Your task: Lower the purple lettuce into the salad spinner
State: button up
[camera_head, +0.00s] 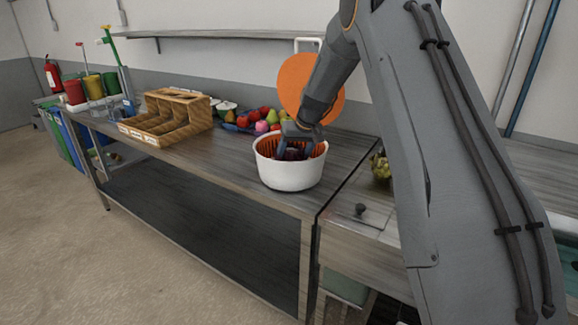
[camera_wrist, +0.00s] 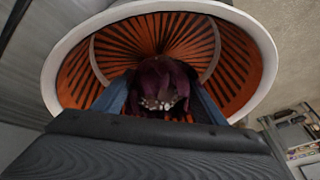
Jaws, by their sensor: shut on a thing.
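The salad spinner (camera_head: 290,174) is a white bowl with an orange slotted basket inside, standing on the wooden table near its right end. In the wrist view its white rim (camera_wrist: 262,55) and orange basket (camera_wrist: 240,62) fill most of the picture. My gripper (camera_head: 294,150) reaches down into the bowl from above. In the wrist view its two blue fingers are shut on the purple lettuce (camera_wrist: 158,82), which is dark purple with pale bits at its near end. The lettuce is inside the basket's rim; whether it touches the basket floor I cannot tell.
An orange round disc (camera_head: 296,86) stands upright behind the spinner. Several colourful fruits or vegetables (camera_head: 262,122) lie on a blue tray to its left. A wooden compartment box (camera_head: 165,118) is further left. The table front (camera_head: 235,165) is clear.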

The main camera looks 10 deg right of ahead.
jog(key=shift+f+b, duration=0.55)
jog(key=shift+f, duration=0.4)
dwell(0.5)
jog(key=o, duration=1.2)
